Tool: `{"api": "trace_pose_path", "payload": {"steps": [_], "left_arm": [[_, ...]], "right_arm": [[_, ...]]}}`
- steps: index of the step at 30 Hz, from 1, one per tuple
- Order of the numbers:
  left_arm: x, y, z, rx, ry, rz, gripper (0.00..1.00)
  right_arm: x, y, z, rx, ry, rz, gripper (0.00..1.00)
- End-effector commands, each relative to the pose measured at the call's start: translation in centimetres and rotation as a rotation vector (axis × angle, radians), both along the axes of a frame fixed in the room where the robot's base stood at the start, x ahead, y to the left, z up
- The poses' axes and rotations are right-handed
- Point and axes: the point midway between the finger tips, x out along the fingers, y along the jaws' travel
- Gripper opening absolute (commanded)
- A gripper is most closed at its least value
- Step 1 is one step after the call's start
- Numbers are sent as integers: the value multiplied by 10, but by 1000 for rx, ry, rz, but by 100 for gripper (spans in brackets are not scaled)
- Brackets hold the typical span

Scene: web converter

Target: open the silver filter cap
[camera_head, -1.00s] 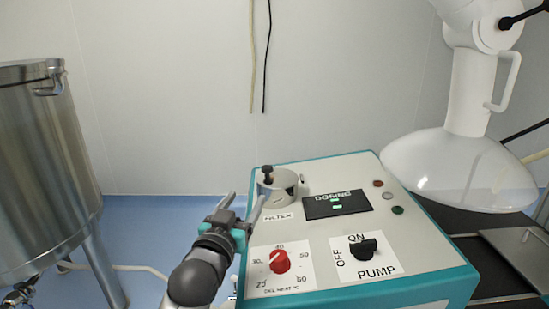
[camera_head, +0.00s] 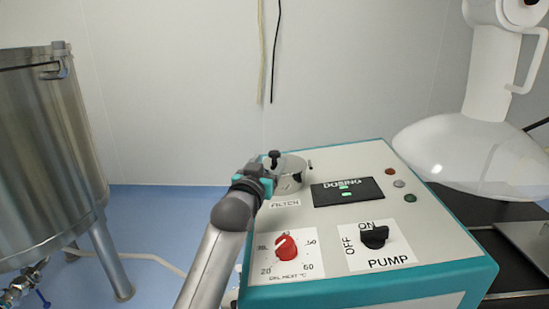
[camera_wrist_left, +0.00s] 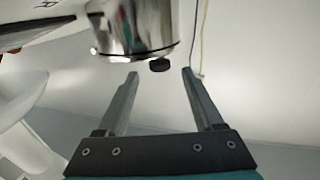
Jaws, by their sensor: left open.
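The silver filter cap (camera_head: 290,177) is a short round metal cylinder at the back left of the white control panel, above a label. A black knob (camera_head: 274,155) sits at its left edge. My left gripper (camera_head: 262,165) is at the cap's left side, its fingers mostly hidden in the head view. In the left wrist view my left gripper (camera_wrist_left: 160,77) is open and empty. The cap (camera_wrist_left: 132,25) is just beyond the fingertips, and its black knob (camera_wrist_left: 160,65) lines up with the gap between them. Whether anything touches is unclear. My right gripper is out of view.
The teal-edged panel also has a dosing display (camera_head: 347,191), a red heat dial (camera_head: 286,247), a black pump switch (camera_head: 375,237) and small lights. A steel tank (camera_head: 50,150) stands left. A large white rounded body (camera_head: 465,155) hangs over the right side.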

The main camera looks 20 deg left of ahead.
Motion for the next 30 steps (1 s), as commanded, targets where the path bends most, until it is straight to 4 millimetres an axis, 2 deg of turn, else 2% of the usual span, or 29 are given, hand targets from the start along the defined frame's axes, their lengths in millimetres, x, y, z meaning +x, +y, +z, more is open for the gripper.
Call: {"api": "trace_pose_path", "payload": {"steps": [6,13,19,28,30], "left_arm": [[26,0,-1,0,-2,-1,69],[46,0,-1,0,-1,-1,69],[54,0,0,0,-1,-1,69],[54,1,0,0,-1,-1,69],[54,1,0,0,0,-1,62]], "right_arm": [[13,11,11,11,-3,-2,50],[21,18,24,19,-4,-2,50],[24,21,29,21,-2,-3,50],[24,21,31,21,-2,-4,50],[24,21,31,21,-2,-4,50]]}}
